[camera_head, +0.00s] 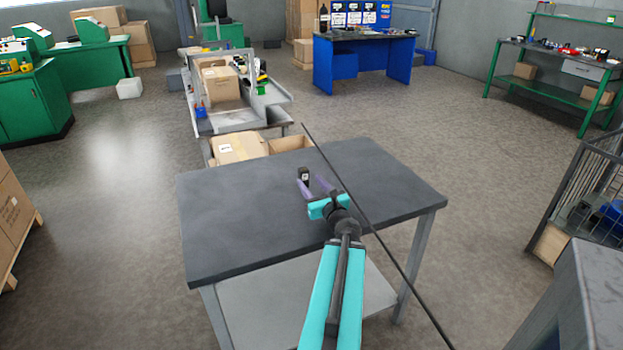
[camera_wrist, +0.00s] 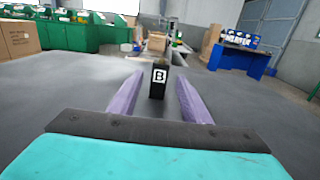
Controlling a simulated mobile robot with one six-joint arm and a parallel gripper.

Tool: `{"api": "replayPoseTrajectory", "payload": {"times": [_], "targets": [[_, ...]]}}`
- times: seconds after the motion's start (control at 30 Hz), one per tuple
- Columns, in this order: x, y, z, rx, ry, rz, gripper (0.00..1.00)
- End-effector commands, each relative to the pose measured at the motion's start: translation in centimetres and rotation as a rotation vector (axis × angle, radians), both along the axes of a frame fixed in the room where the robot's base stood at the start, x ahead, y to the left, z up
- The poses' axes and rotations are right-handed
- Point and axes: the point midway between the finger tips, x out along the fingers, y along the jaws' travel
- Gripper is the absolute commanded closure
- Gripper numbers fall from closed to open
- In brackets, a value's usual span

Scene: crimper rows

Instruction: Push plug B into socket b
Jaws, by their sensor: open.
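Plug B (camera_wrist: 158,80) is a small black block with a white letter B label on its near face. It stands upright on the dark grey table (camera_head: 240,220); it also shows in the head view (camera_head: 304,174). My gripper (camera_head: 315,187) is low over the table, with two purple fingers spread apart. In the wrist view my gripper (camera_wrist: 158,80) has one finger on each side of plug B, with gaps between the fingers and the plug. Socket b is not recognisable in either view.
The table top around the plug is otherwise bare. Behind the table stand cardboard boxes (camera_head: 237,148) and a grey bench (camera_head: 235,122). A blue workbench (camera_head: 322,65) is farther back, and a wire cage (camera_head: 590,190) stands at the right.

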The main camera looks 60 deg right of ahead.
Motion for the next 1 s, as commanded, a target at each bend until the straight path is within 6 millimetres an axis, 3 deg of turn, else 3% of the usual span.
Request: {"api": "replayPoseTrajectory", "payload": {"times": [1.0], "targets": [[-0.77,0.57,0.12,-0.001,-0.002,-0.004,0.57]]}}
